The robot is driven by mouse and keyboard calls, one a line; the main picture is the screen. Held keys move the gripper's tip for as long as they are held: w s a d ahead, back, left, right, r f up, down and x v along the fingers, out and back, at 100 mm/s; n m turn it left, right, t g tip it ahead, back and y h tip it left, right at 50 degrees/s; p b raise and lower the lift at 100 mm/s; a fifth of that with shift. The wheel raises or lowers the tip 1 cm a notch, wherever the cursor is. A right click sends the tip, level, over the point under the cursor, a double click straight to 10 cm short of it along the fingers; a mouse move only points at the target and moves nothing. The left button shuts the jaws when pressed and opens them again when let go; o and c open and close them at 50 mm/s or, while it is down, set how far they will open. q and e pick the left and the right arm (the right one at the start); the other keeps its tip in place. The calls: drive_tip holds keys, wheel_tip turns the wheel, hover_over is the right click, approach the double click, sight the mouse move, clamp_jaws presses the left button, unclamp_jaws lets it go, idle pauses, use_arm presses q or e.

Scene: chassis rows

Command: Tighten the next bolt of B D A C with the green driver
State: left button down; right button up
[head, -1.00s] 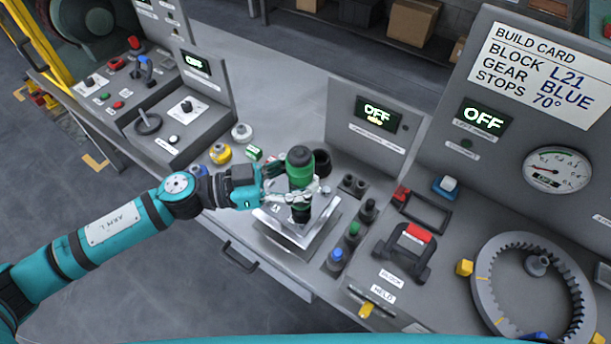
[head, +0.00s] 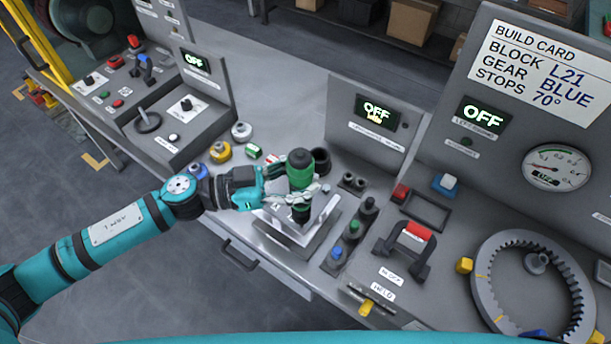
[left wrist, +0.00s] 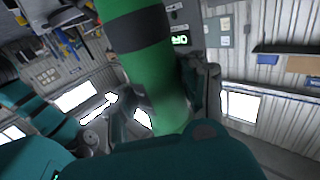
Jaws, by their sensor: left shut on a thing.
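The green driver (head: 300,170) stands roughly upright, with a dark cap and a dark lower end. My left gripper (head: 303,191) is shut around it. In the left wrist view the green driver (left wrist: 150,60) fills the upper middle, with a dark band around it. Its lower end is over the pale metal chassis piece (head: 325,217) on the bench. The driver and gripper hide much of that piece; I cannot make out the bolts, their letters, or whether the tip touches one. My right gripper is not in view.
To the right of the chassis stand several sockets with a green (head: 354,228) and a blue one (head: 337,254). A red-topped block (head: 418,231) and a large ring gear (head: 490,290) are further right. An upright panel (head: 368,120) reading OFF rises behind. Yellow and white round parts lie back left.

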use_arm(q)
drive_tip(key=shift+f, duration=0.35)
drive_tip(key=shift+f+b, duration=0.4)
drive_tip(key=shift+f, duration=0.25)
idle(0.5)
drive_tip(key=shift+f+p, duration=0.5)
drive_tip(key=shift+p, duration=0.1)
idle(1.6)
wheel_tip(320, 180, up, 5)
drive_tip(key=p, duration=0.5)
drive_tip(key=shift+r+p, duration=0.2)
drive_tip(key=shift+p, duration=0.2)
drive_tip(key=shift+f, duration=0.1)
